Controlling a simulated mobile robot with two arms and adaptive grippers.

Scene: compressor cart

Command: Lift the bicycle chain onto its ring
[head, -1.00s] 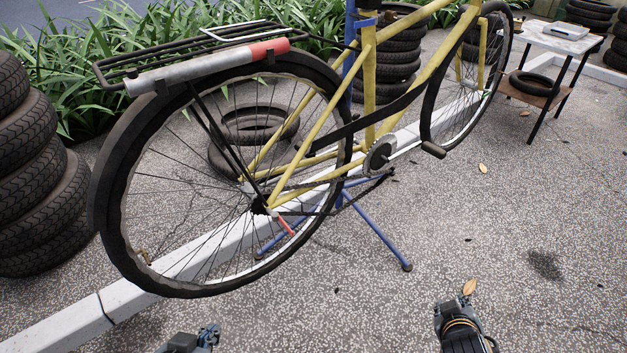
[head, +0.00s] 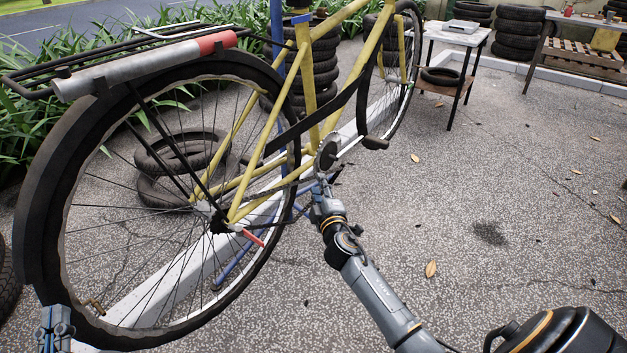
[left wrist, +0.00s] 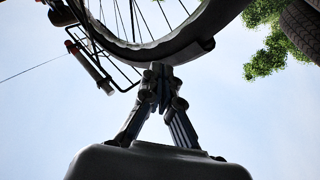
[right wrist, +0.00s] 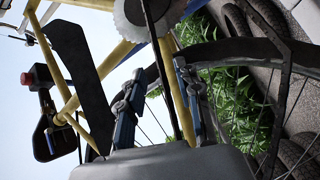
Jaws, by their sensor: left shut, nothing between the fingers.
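The yellow bicycle stands with its toothed chainring (head: 328,152) at the bottom of the frame. The dark chain (head: 283,187) runs forward from the rear hub toward the ring; its front end is hidden by my right gripper (head: 323,190), just below the ring. In the right wrist view my right gripper (right wrist: 158,88) has its fingers apart. The ring (right wrist: 140,18) is beyond them, and a thin dark strand, perhaps the chain, passes across the gap. I cannot tell whether it is touched. My left gripper (left wrist: 160,75) is shut and empty, near the rear tyre (left wrist: 170,45).
A blue stand (head: 238,262) holds the bicycle beside a white kerb (head: 150,290). Loose tyres (head: 180,152) lie behind the rear wheel. A small table (head: 458,33) stands at the back. The pavement at right is largely clear.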

